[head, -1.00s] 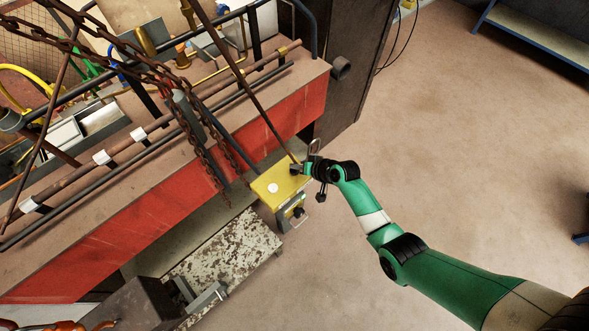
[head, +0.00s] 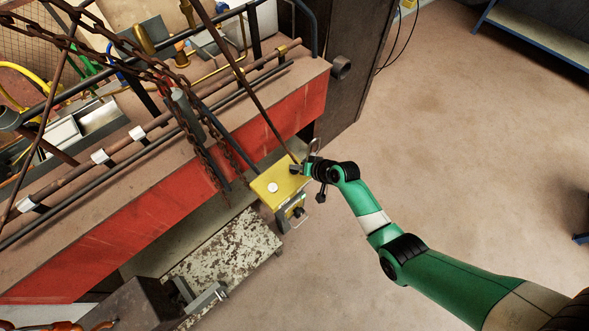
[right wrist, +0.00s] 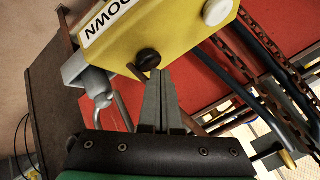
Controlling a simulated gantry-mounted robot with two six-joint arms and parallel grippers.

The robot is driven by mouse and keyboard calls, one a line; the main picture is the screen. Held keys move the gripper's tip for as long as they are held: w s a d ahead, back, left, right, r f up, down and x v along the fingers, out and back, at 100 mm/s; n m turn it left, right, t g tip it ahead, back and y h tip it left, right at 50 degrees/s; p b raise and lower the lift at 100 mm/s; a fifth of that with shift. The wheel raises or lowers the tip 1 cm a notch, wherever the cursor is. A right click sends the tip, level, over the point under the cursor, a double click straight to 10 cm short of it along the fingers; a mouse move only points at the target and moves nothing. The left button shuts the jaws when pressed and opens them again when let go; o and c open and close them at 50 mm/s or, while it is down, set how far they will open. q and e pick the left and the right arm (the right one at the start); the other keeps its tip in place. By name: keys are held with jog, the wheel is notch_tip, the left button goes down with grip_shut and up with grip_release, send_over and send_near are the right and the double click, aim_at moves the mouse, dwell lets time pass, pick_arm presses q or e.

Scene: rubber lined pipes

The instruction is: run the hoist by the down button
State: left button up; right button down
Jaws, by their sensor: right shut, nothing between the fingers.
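The yellow hoist control box (head: 286,181) hangs on a brown rod in front of the red beam, with a round white button (head: 272,187) on its face. In the right wrist view the box (right wrist: 150,22) fills the top, with a label reading DOWN (right wrist: 105,24), a black button (right wrist: 148,58) beside it and the white button (right wrist: 217,11) farther right. I cannot tell whether the button is pressed in. My left gripper is not in view.
Rusty chains (head: 205,155) hang to the left of the box. The red beam (head: 200,180) and its railings run behind it. A worn metal plate (head: 225,255) lies below. The floor (head: 430,150) at right is clear.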

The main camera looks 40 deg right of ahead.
aim_at(296, 172)
jog(key=shift+f+b, duration=0.45)
jog(key=shift+f, duration=0.05)
dwell(0.6)
jog(key=shift+r, duration=0.1)
jog(key=shift+r+p, duration=0.85)
jog(key=shift+p, duration=0.05)
notch_tip(296, 172, up, 5)
jog(key=p, duration=0.5)
dwell(2.4)
